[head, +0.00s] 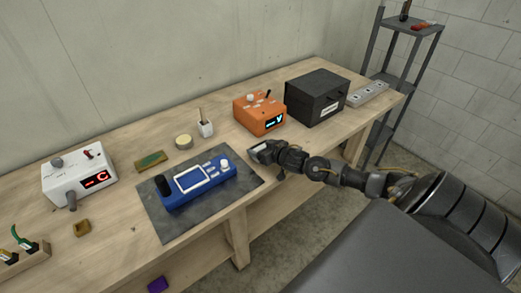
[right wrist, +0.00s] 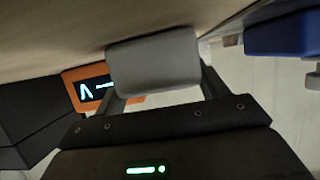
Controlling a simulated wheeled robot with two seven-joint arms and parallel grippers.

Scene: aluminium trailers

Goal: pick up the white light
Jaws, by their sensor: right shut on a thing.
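The white light (right wrist: 154,66) shows in the right wrist view as a plain pale grey, rounded block. It lies between the two fingers of my right gripper (right wrist: 158,84), which is shut on it. In the head view my right gripper (head: 263,151) is over the front edge of the workbench, just right of the grey mat. Only a small pale part of the light shows there, at the gripper's tip. I cannot tell whether the light still touches the bench. My left gripper is not in view.
The wooden workbench (head: 115,215) holds a blue device (head: 200,189) on a grey mat (head: 168,226), an orange device (head: 259,115), a black box (head: 317,97), a power strip (head: 368,94) and a white device (head: 78,180). A shelf rack (head: 412,28) stands at right.

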